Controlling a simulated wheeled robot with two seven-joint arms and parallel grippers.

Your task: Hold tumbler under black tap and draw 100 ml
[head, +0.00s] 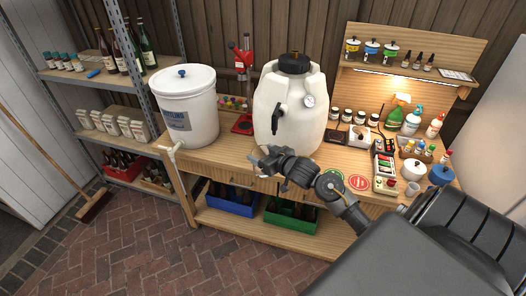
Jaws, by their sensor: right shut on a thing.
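The white plastic keg (290,103) stands on the wooden bench with a black cap on top. Its black tap (280,117) is on the front, with a round dial to its right. My right gripper (264,162) is in front of the bench's front edge, below and slightly left of the black tap. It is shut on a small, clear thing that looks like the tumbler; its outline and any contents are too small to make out. My left gripper is not in view.
A white lidded bucket (185,108) with a pale tap stands at the bench's left. A red capper (243,62) stands behind, between bucket and keg. Jars, bottles, a white pot (413,171) and a control box (384,170) crowd the right side. The brick floor in front is clear.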

